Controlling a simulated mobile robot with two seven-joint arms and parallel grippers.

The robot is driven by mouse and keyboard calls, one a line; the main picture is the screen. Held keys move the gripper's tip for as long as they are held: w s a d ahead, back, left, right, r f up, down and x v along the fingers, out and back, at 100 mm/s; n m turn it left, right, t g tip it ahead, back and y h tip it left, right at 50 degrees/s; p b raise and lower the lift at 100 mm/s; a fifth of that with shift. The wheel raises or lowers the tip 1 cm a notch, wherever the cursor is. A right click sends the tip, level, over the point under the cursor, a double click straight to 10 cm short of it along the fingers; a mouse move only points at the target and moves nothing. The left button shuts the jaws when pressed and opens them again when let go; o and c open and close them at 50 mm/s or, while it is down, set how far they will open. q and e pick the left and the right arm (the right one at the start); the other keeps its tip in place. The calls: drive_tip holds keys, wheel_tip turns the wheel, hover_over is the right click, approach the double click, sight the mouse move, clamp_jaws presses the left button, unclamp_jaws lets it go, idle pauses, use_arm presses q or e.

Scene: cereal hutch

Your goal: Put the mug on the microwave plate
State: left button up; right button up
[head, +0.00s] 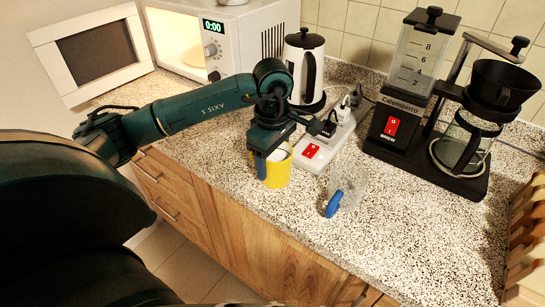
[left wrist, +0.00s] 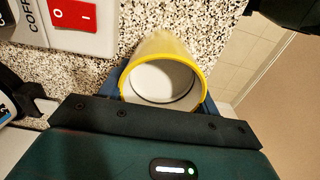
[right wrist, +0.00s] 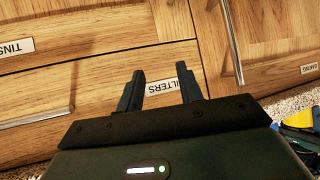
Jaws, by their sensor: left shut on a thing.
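A yellow mug (head: 280,172) with a white inside is near the front edge of the speckled counter, upright; I cannot tell if its base touches the counter. My left gripper (head: 268,160) is shut on the mug's sides from above; the left wrist view shows the mug (left wrist: 163,80) between its blue fingers. The microwave (head: 248,38) stands at the back left with its door (head: 95,52) swung open to the left. Its plate (head: 193,56) shows partly in the lit inside. My right gripper (right wrist: 160,88) is open and empty, facing the wooden drawers.
A white kettle (head: 302,62) stands right of the microwave. A power strip (head: 322,145) with a red switch lies behind the mug. A clear item with a blue handle (head: 333,204) lies to its right. A coffee maker (head: 465,120) stands at the back right.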

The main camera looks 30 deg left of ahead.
use_arm(q)
drive_tip(key=o, duration=1.3)
drive_tip(key=shift+f, duration=0.1)
